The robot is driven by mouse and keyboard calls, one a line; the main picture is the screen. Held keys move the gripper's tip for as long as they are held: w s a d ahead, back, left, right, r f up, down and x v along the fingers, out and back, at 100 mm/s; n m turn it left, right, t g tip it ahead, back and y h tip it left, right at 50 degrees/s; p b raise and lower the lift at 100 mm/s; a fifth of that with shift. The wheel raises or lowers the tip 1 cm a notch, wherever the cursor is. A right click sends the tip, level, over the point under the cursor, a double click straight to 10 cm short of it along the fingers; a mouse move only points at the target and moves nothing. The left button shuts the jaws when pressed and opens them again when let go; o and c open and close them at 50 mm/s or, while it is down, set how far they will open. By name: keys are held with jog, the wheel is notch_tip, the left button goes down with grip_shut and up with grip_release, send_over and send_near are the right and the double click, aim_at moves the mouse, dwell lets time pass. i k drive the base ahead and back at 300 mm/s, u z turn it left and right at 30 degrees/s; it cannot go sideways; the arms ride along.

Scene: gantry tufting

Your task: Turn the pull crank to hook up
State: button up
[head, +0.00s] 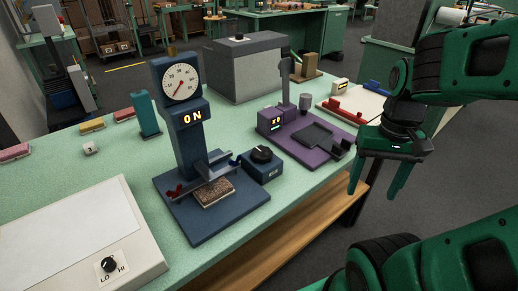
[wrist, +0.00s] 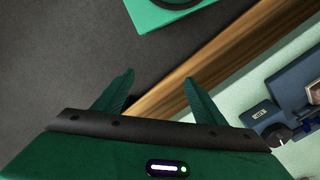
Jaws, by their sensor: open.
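A dark blue stand (head: 180,140) with a round dial and a lit "ON" display stands on the green table. A crossbar (head: 205,170) with a red end and a blue end sits low on it, above a brown textured block (head: 213,192). A small blue box (head: 262,167) with a black knob (head: 261,154) stands at its right. I cannot tell for certain which part is the pull crank. My gripper (head: 372,195) is open and empty, off the table's right edge, apart from the stand. In the wrist view, the gripper (wrist: 159,76) points over floor and the wooden edge.
A purple machine (head: 305,138) with an upright post stands right of the blue stand. A beige box (head: 75,245) with a LO/HI knob lies front left. A grey box (head: 240,68) stands behind. A wooden shelf (head: 270,245) runs below the table edge.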

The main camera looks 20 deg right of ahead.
aim_at(261, 154)
jog(key=k, duration=1.3)
jog(key=u, duration=0.75)
jog(key=i, duration=1.65)
jog(key=z, duration=0.4)
